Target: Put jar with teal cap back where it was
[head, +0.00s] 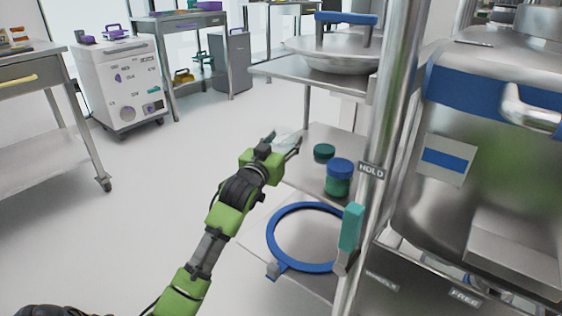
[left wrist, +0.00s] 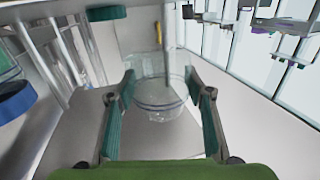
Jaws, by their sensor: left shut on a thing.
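My left gripper (head: 284,141) reaches in over the shelf's left edge. It is shut on a clear, see-through vessel (left wrist: 160,98), which shows between the fingers in the left wrist view; I see no cap on it. A jar with a dark teal cap (head: 323,152) stands on the shelf just right of the gripper, its body mostly hidden. A teal cap (left wrist: 107,13) also shows at the top of the left wrist view. A jar with a blue cap (head: 339,170) and green body stands nearer than the teal-capped one. My right gripper is not in view.
A metal post (head: 385,120) with a teal handle (head: 350,228) stands right of the jars. A large steel vessel (head: 425,205) fills the right side. Open floor lies to the left.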

